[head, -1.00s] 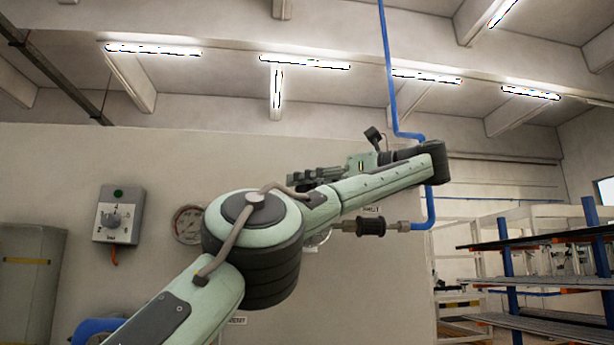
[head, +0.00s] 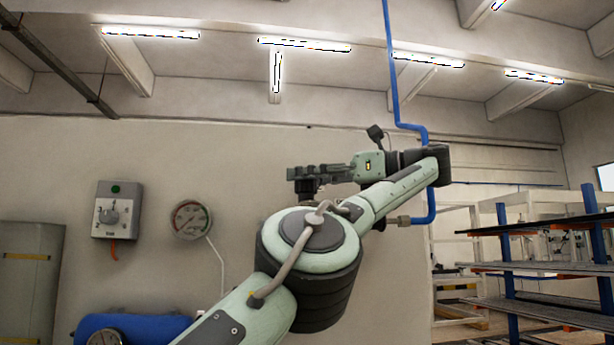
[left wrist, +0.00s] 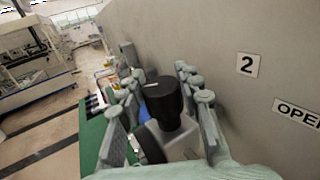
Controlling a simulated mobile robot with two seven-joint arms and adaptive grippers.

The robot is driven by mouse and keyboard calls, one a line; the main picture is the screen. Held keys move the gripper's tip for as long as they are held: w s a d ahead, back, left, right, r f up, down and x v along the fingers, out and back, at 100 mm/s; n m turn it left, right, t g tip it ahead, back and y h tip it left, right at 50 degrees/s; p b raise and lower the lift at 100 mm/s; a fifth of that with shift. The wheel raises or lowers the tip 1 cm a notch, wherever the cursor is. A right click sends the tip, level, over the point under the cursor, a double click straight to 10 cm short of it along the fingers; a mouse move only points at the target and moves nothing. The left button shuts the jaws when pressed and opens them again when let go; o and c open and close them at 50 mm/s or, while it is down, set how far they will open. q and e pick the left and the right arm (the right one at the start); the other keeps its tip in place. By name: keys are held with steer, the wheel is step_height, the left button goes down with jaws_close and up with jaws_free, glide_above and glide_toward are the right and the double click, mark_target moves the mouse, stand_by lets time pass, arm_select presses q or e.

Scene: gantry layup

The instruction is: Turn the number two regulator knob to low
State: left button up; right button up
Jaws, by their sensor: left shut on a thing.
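The number two regulator knob (left wrist: 163,104) is a black, upright cylinder with a pale line on its top, in the middle of the left wrist view. It stands on a pale grey body beside the wall, below and left of a "2" label (left wrist: 247,65). My left gripper (left wrist: 158,84) has its fingers on both sides of the knob and is shut on it. In the head view, my left gripper (head: 302,175) is at the wall, pointing left, with a dark part just under it. My own arm hides much of the regulator area there. My right gripper is not in view.
A grey switch box (head: 118,211) and a round gauge (head: 191,219) are on the wall at left. A blue tank (head: 150,324) is below. A blue pipe (head: 391,70) comes down on the right. Shelving (head: 530,270) stands far right. An "OPEN" sign (left wrist: 299,112) shows near the label.

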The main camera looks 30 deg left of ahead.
arm_select(q)
steer(key=shift+f, duration=0.2)
steer(key=o, duration=1.2)
steer(key=shift+a, duration=0.1)
steer(key=shift+r, duration=0.1)
